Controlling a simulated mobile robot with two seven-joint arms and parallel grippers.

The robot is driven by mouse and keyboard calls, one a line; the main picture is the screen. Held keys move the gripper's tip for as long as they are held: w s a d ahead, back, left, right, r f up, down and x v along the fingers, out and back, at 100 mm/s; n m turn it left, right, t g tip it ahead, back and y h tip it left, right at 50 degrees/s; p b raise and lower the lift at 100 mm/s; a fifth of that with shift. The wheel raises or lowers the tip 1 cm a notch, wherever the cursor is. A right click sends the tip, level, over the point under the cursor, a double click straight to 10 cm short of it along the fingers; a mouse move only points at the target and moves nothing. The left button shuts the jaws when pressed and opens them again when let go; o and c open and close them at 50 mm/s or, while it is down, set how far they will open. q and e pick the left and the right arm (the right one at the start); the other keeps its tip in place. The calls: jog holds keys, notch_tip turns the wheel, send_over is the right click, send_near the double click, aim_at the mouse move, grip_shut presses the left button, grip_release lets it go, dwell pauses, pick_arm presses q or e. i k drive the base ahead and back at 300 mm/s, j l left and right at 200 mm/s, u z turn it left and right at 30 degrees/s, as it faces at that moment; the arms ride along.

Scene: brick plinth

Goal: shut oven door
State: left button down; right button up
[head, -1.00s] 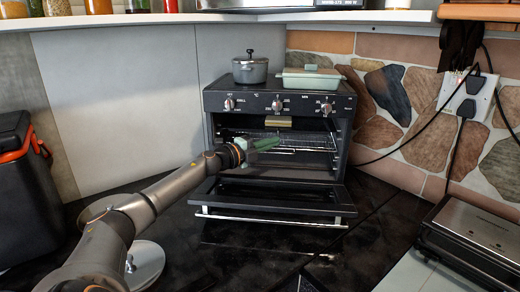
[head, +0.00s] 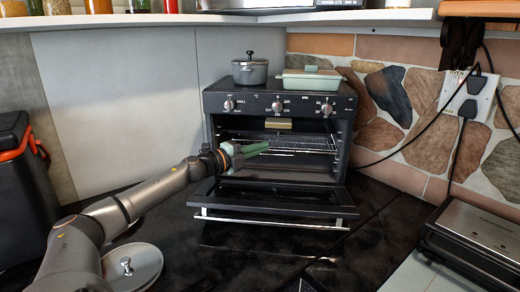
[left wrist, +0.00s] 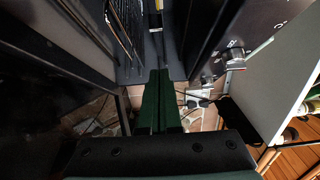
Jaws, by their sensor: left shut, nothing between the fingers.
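The black toaster oven (head: 281,112) stands on the dark counter with its front toward me. Its door (head: 273,201) is folded down wide open, with a silver handle bar (head: 270,220) along the front edge. The wire rack (head: 290,144) shows inside. My left gripper (head: 258,149) is shut and empty, at the left part of the oven opening, above the open door. In the left wrist view the green fingers (left wrist: 159,100) lie together, with the rack (left wrist: 122,30) and the knob panel (left wrist: 235,45) close by. My right gripper is not in view.
A grey pot (head: 250,71) and a pale green dish (head: 311,81) stand on top of the oven. A round lid (head: 135,268) lies on the counter beside my left arm. A metal grill (head: 480,235) stands at right. Cables hang from a wall socket (head: 469,99).

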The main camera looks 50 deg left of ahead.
aim_at(347, 209)
jog(key=k+l, duration=0.25)
jog(key=k, duration=0.25)
jog(key=k+l, duration=0.2)
jog(key=k, duration=0.25)
